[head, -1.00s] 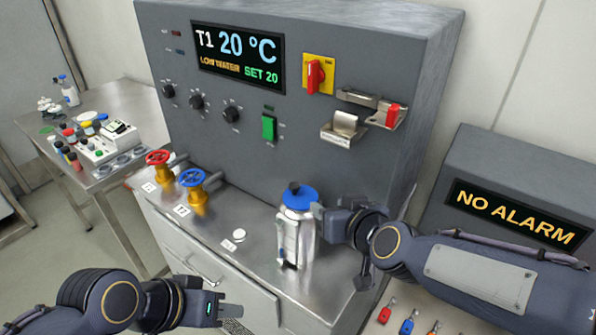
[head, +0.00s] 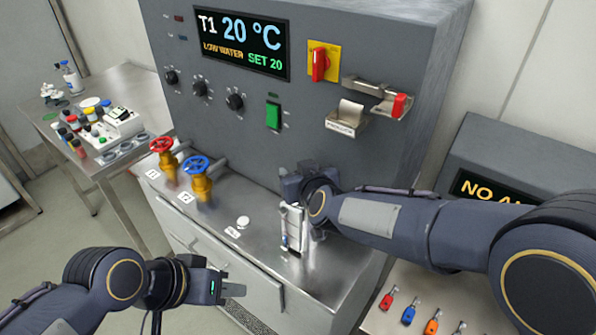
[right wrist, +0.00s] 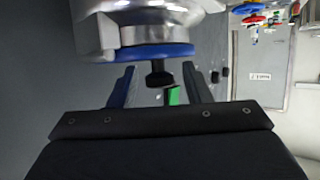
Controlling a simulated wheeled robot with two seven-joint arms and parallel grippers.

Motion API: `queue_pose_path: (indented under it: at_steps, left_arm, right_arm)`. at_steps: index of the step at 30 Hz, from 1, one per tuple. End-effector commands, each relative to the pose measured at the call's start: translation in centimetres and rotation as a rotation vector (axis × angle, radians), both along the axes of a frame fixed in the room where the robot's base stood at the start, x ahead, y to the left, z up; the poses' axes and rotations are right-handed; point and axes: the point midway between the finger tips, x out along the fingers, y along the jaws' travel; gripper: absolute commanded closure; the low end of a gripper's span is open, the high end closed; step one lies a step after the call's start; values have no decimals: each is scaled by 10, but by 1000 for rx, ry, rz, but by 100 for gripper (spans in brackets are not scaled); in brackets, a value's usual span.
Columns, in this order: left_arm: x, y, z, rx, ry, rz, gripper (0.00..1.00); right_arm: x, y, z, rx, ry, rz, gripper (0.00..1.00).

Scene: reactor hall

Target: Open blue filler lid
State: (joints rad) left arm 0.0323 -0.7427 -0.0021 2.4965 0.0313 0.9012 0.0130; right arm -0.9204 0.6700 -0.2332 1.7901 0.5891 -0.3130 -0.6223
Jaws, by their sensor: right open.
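The silver filler (head: 291,228) stands on the metal counter in the head view; my right gripper and forearm hide its top. In the right wrist view the blue lid (right wrist: 150,53) shows upside down against the silver filler body (right wrist: 143,30), and looks closed on it. A black knob (right wrist: 158,75) sticks out from the lid. My right gripper (right wrist: 158,68) is open, with a finger on either side of the knob and a gap visible. In the head view the right gripper (head: 290,183) is over the filler. My left gripper (head: 228,288) is low, away from the filler; its jaw opening is unclear.
A red valve (head: 162,147) and a blue valve (head: 196,165) stand left on the counter (head: 255,245). The grey control panel (head: 225,125) rises behind. A side table (head: 50,130) with bottles stands at the left.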

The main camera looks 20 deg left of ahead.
Motion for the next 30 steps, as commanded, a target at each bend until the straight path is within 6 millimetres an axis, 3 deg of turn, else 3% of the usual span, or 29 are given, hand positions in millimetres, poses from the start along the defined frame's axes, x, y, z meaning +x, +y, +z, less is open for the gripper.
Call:
queue_pose_path:
  at_steps: [4, 14, 23, 30]
  left_arm:
    - [0, 0, 0, 0, 0, 0, 64]
    - [0, 0, 0, 0, 0, 0, 64]
    - [0, 0, -4, 0, 0, 0, 64]
    - [0, 0, -38, 0, 0, 0, 64]
  right_arm:
    - [0, 0, 0, 0, 0, 0, 58]
    - [0, 0, 0, 0, 0, 0, 100]
    - [0, -1, -1, 6, -2, 0, 100]
    - [-1, -4, -3, 77, -29, -1, 100]
